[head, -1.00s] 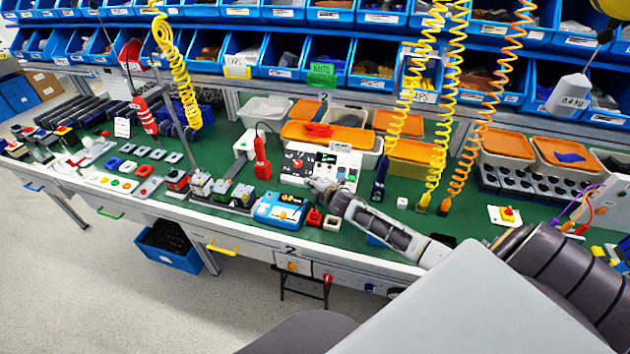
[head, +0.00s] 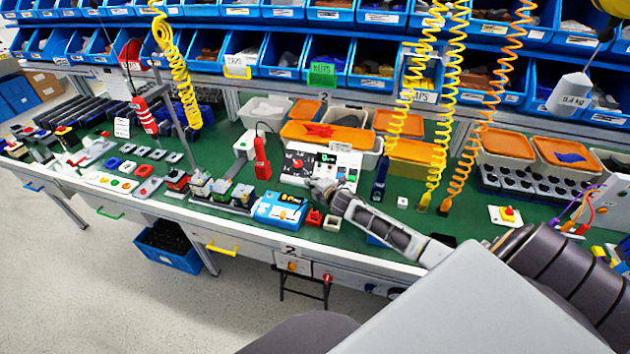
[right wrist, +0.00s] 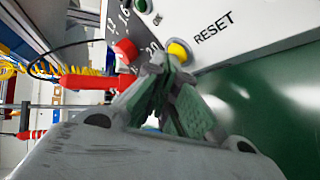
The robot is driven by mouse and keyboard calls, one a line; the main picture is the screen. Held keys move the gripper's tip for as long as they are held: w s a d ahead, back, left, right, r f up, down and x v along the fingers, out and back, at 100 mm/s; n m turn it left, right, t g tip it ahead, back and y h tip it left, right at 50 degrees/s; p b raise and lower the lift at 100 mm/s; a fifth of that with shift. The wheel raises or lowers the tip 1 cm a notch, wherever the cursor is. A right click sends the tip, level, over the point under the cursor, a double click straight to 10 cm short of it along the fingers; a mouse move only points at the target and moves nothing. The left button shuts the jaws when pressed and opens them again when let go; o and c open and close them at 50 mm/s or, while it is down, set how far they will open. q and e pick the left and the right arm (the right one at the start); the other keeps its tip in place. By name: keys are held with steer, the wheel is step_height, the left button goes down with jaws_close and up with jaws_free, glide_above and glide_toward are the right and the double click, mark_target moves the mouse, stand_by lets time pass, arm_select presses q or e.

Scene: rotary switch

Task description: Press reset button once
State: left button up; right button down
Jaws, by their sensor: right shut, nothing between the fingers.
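The white control panel (head: 292,179) stands on the green bench top and also fills the top of the right wrist view (right wrist: 260,22). There, the yellow button (right wrist: 179,51) sits beside the printed word RESET, with a red knob (right wrist: 126,50) to its left. My right gripper (head: 317,184) is at the panel's front edge in the head view. In the right wrist view its fingers (right wrist: 166,66) are shut and empty, tips right at the yellow button and partly covering it. I cannot tell whether they touch it. My left gripper is not in view.
Coiled yellow cables (head: 400,110) hang to the right. Orange-lidded bins (head: 340,137) stand behind.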

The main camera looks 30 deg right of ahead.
steer(key=shift+s+r, duration=0.1)
steer(key=shift+r, duration=0.05)
steer(key=shift+s+a+r+p, duration=0.3)
steer(key=shift+a+r+p, duration=0.15)
steer(key=shift+p, duration=0.35)
stand_by(0.3)
steer(key=s+a+r+p, duration=0.1)
steer(key=p, duration=0.1)
steer(key=s+a+r+p, duration=0.1)
steer(key=r+p, duration=0.1)
steer(key=shift+s+a+r, duration=0.15)
steer(key=shift+a+r, duration=0.15)
steer(key=shift+a, duration=0.05)
steer(key=shift+s+f, duration=0.1)
steer(key=shift+f, duration=0.05)
stand_by(1.0)
